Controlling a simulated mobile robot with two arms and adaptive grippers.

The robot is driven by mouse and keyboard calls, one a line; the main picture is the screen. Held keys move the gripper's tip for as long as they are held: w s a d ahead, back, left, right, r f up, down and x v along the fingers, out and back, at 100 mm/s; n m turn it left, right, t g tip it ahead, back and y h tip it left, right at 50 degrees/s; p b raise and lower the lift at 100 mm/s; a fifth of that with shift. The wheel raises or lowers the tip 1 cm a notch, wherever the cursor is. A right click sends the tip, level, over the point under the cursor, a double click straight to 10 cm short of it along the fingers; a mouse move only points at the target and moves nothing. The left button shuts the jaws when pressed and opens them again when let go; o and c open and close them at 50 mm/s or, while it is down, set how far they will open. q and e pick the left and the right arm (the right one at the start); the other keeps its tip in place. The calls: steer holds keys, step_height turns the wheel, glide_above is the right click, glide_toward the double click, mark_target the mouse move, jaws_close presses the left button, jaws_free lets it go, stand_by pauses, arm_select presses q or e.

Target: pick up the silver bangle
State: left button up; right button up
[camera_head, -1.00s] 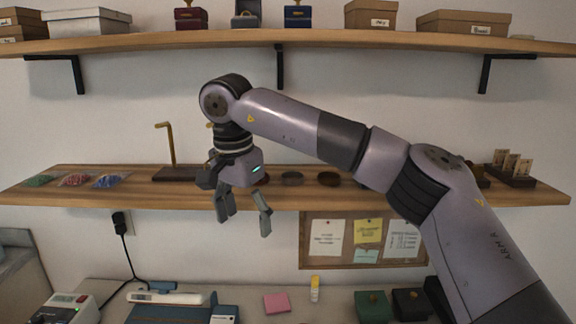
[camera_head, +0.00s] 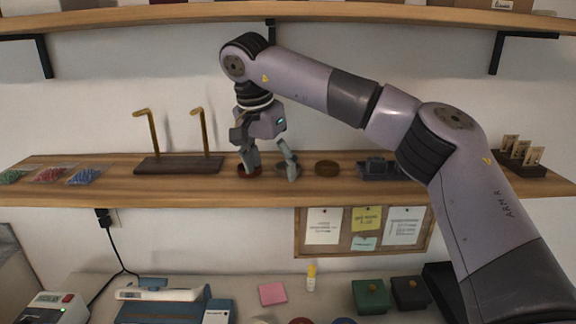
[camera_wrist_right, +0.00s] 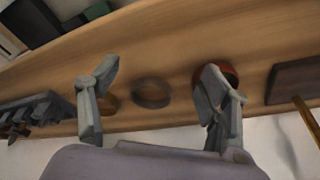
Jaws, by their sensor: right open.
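The silver bangle is a dull grey ring lying flat on the lower wooden shelf (camera_head: 105,190). It shows in the right wrist view (camera_wrist_right: 151,93) between my fingers. In the head view (camera_head: 281,174) a finger partly covers it. My right gripper (camera_head: 271,174) is open and points down at the shelf, its fingers spread close above the bangle. It also shows in the right wrist view (camera_wrist_right: 162,80), holding nothing. Whether a finger touches the bangle, I cannot tell. My left gripper is not in view.
A reddish-brown ring (camera_wrist_right: 231,73) lies close to one finger. A brown ring (camera_head: 327,168) lies on the bangle's other side, beyond it a dark object (camera_head: 377,167). A stand with two brass hooks (camera_head: 178,164) is to the left. The upper shelf (camera_head: 370,12) runs above.

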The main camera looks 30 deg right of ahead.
steer(key=w+d, duration=0.1)
steer(key=w+d+p, duration=0.1)
steer(key=d, duration=0.1)
steer(key=w+d+p, duration=0.1)
steer(key=d, duration=0.1)
steer(key=shift+d+f, duration=0.1)
steer(key=shift+f, duration=0.5)
steer(key=shift+c, duration=0.2)
steer(key=c, duration=1.2)
